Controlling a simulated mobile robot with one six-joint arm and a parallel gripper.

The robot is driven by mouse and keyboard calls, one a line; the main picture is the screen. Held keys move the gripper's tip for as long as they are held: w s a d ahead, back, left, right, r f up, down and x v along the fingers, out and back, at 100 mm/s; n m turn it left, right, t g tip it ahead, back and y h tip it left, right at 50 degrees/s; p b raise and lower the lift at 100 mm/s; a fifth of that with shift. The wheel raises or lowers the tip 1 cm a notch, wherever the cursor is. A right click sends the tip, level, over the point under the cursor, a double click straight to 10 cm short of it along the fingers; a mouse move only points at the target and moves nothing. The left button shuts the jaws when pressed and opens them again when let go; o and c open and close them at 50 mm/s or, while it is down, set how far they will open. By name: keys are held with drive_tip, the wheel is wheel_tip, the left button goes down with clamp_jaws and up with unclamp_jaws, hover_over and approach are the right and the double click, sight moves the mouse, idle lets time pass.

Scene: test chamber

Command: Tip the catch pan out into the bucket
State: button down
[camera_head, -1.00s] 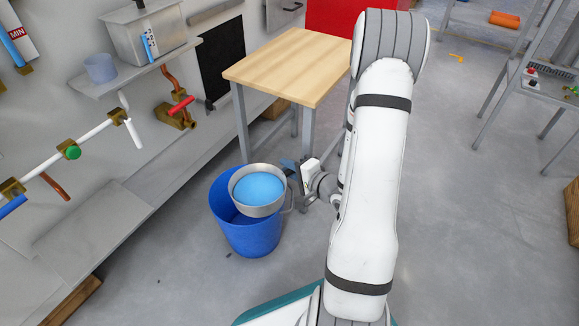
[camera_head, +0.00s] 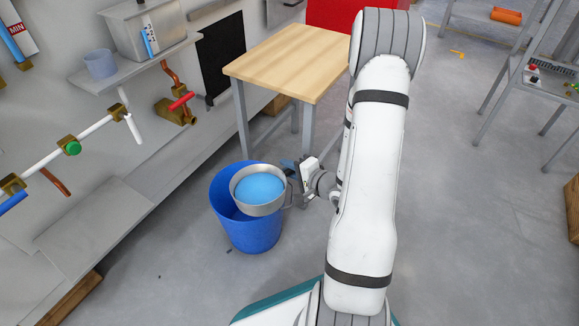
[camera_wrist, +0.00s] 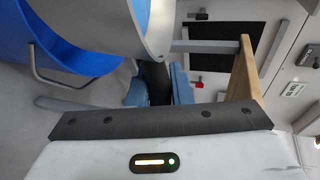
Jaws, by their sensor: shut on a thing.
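The catch pan (camera_head: 258,208) is a round grey metal pan with light blue liquid in it. It is over the blue bucket (camera_head: 250,236), covering much of its mouth, and looks near level. My gripper (camera_head: 291,167) is at the pan's right side, shut on the pan; the exact grip is hard to see. In the wrist view, the pan (camera_wrist: 153,38) shows at the top, the bucket (camera_wrist: 70,52) at upper left, and my gripper's blue fingers (camera_wrist: 158,90) below the pan. The bucket's inside is mostly hidden by the pan.
A wooden-topped table (camera_head: 290,65) stands just behind the bucket. A wall bench with pipes and a red-handled valve (camera_head: 180,103) runs along the left. A shelf with a light blue cup (camera_head: 101,64) is above it.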

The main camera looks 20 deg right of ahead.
drive_tip(key=shift+f, duration=0.3)
drive_tip(key=shift+w+a+r+m+g+h+p, duration=0.15)
drive_tip(key=shift+w+r+g+p, duration=0.2)
drive_tip(key=shift+g+p, duration=0.55)
drive_tip(key=shift+w+d+r+m+g+h+p, duration=0.15)
drive_tip(key=shift+r+g+p, duration=0.3)
drive_tip(key=shift+p, duration=1)
drive_tip(key=shift+w+a+r+m+g+h+p, duration=0.1)
drive_tip(key=shift+w+r+g+h+p, duration=0.2)
drive_tip(key=shift+g+p, duration=0.6)
idle(0.5)
drive_tip(key=shift+w+a+r+g+p, duration=0.1)
drive_tip(key=shift+w+r+g+p, duration=0.95)
drive_tip(key=shift+p, duration=2.85)
